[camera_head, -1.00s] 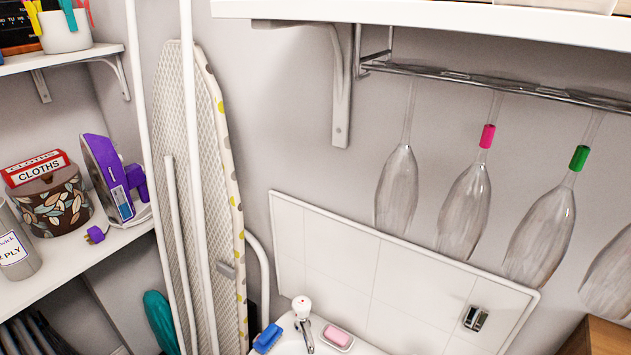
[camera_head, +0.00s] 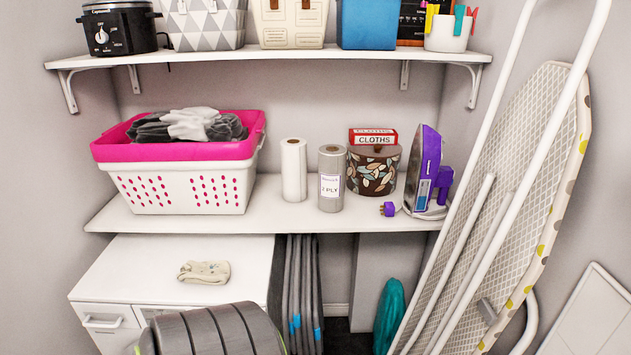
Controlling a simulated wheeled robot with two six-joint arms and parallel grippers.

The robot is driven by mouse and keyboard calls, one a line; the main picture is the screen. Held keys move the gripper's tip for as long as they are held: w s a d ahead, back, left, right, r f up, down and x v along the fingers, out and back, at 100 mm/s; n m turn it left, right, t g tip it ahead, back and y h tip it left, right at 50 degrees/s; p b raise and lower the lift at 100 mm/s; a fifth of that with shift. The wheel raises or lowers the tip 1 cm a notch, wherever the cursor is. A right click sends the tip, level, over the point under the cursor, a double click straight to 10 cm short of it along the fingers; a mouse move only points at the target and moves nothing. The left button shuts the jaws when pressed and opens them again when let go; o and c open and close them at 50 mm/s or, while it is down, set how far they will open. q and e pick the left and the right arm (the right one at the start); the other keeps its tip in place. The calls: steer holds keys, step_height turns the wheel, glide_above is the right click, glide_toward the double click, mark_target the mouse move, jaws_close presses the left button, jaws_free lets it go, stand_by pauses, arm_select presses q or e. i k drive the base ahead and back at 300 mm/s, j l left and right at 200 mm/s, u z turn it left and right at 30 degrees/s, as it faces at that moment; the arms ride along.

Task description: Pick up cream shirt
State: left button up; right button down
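A small folded cream cloth (camera_head: 204,272), which looks like the cream shirt, lies flat on the white top of a low cabinet (camera_head: 130,262) at the lower left. A faint mark shows on the cloth, too small to read. Nothing covers it. Neither of my grippers shows in the head view.
A pink and white laundry basket (camera_head: 180,175) with grey clothes stands on the shelf (camera_head: 270,215) above the cabinet. A dark grey ribbed object (camera_head: 215,330) rises in front of the cabinet. An ironing board (camera_head: 520,200) leans at the right. The cabinet top around the cloth is clear.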

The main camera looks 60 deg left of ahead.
mark_target(206, 272)
steer(key=u, duration=0.45)
steer(key=j+u, duration=0.1)
steer(key=u, duration=0.8)
steer(key=j+u, duration=0.15)
steer(key=u, duration=0.7)
steer(key=j+u, duration=0.1)
steer(key=u, duration=0.35)
steer(key=j+z, duration=0.55)
steer(key=z, duration=0.15)
steer(key=j+z, duration=0.3)
steer(key=k+l, duration=0.05)
